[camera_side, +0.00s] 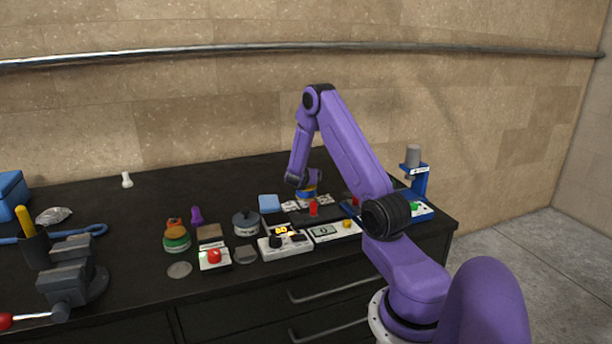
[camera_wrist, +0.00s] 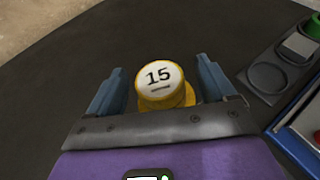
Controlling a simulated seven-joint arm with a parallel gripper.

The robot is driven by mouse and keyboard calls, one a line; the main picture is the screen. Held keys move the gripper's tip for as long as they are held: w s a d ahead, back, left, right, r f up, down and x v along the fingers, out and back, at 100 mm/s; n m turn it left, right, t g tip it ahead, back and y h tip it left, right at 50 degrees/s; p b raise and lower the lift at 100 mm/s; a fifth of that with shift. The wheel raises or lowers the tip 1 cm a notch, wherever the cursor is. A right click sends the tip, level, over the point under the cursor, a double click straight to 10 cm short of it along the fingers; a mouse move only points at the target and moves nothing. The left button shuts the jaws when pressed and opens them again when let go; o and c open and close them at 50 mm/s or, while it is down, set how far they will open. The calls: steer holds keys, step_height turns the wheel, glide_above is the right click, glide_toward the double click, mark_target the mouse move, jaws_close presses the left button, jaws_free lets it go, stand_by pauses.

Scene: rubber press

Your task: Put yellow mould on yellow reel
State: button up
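In the wrist view, a round yellow piece with a white top marked "15" (camera_wrist: 158,76) sits between my fingers. A second yellow part (camera_wrist: 185,97) shows under and behind its lower right edge. I cannot tell for sure which is the mould and which the reel, or whether they touch. My gripper (camera_wrist: 160,84) is open, with a narrow gap between each blue-grey finger and the "15" piece. In the side view, my gripper (camera_side: 308,189) is low over the back of the table, with a bit of yellow (camera_side: 308,197) showing at its fingers.
A dark tray with round recesses (camera_wrist: 268,78) lies to the right in the wrist view. A blue press (camera_side: 418,185) stands at the table's right end. Several coloured pieces, a grey pot (camera_side: 246,223) and control boxes (camera_side: 284,244) lie in front.

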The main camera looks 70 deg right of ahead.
steer(key=shift+r, duration=0.2)
steer(key=s+a+r+m+y, duration=0.2)
steer(key=s+a+r, duration=0.1)
steer(key=a, duration=0.9)
steer(key=s+a+r+m+y, duration=0.2)
steer(key=a, duration=0.9)
steer(key=s+a+r+m+y, duration=0.1)
steer(key=s+a+r+m, duration=0.15)
steer(key=a, duration=0.95)
steer(key=s+a+m+g+y, duration=0.1)
steer(key=s+a+g+y, duration=0.2)
steer(key=s+a+y, duration=0.5)
steer(key=s+a+r, duration=0.1)
steer(key=s+a, duration=0.8)
steer(key=s, duration=0.1)
steer(key=shift+s+a, duration=0.15)
steer(key=shift+m, duration=0.25)
